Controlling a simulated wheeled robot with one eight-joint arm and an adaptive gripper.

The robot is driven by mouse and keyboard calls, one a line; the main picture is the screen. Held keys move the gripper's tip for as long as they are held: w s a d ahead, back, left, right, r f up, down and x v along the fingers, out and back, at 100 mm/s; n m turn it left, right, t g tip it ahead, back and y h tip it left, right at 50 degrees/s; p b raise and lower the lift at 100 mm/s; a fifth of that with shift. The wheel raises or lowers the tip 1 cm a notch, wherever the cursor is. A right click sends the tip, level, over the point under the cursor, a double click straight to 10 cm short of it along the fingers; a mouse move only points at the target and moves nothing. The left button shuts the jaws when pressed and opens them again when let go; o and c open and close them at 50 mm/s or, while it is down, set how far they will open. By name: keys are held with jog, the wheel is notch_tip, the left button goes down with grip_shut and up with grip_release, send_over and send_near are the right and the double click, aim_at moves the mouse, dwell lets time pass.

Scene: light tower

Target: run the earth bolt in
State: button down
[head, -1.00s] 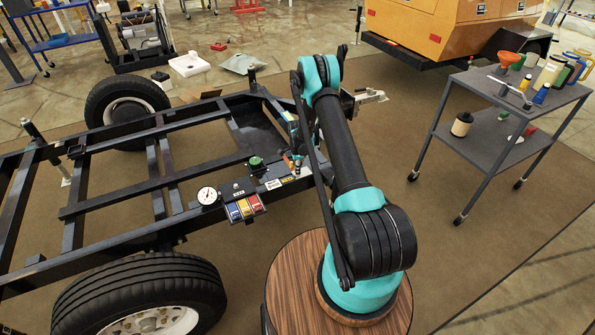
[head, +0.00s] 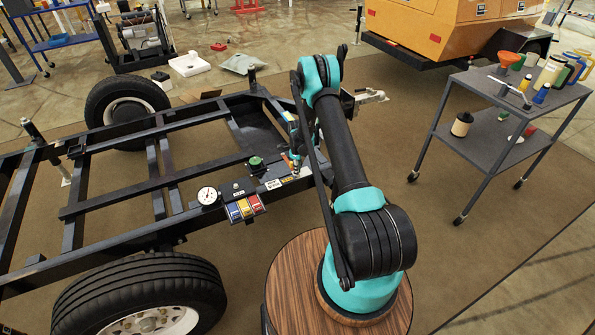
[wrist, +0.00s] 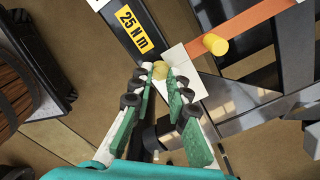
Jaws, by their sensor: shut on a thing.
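The earth bolt (wrist: 160,70) shows as a brass-coloured round head between my fingertips in the wrist view. My gripper (wrist: 159,76) is shut on it, with a green-padded finger on either side. The bolt's shank and its hole are hidden. A pale bare plate (wrist: 184,72) lies right beside the bolt on the dark frame. A yellow "25 N m" label (wrist: 135,30) is on the frame beam close by.
An orange bar (wrist: 255,24) with a yellow knob (wrist: 215,44) is close to the right of my fingers. On the trailer frame (head: 120,207) sit a round gauge (head: 208,196) and a row of coloured blocks (head: 244,207). A grey cart (head: 480,145) stands clear on the right.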

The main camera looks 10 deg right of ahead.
jog(key=c, duration=1.5)
grip_release()
jog(key=shift+o, duration=0.2)
notch_tip(320, 180, up, 12)
jog(key=shift+r, duration=0.1)
